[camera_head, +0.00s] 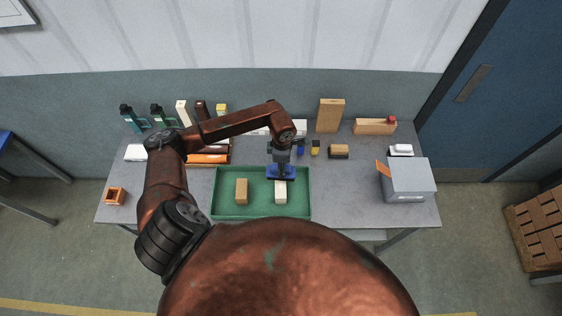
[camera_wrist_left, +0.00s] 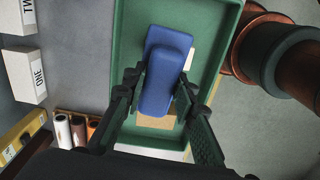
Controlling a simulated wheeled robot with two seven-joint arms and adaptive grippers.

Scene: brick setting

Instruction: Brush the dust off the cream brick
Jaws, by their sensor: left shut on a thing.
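The cream brick (camera_head: 281,196) lies in the right half of a green tray (camera_head: 261,211). A tan brick (camera_head: 241,191) lies to its left in the same tray. My left gripper (camera_head: 281,165) is shut on a blue brush (camera_head: 280,178), held over the cream brick's far end; I cannot tell if they touch. In the left wrist view my fingers (camera_wrist_left: 159,88) grip the blue brush (camera_wrist_left: 165,70), which mostly hides the cream brick (camera_wrist_left: 190,58). Dust is too small to make out. My right gripper is out of view.
A grey box (camera_head: 408,182) with an orange flap stands at the table's right. A small orange holder (camera_head: 116,195) is at the left edge. Bottles, blocks and a tall wooden block (camera_head: 330,115) line the back. The table between tray and grey box is clear.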

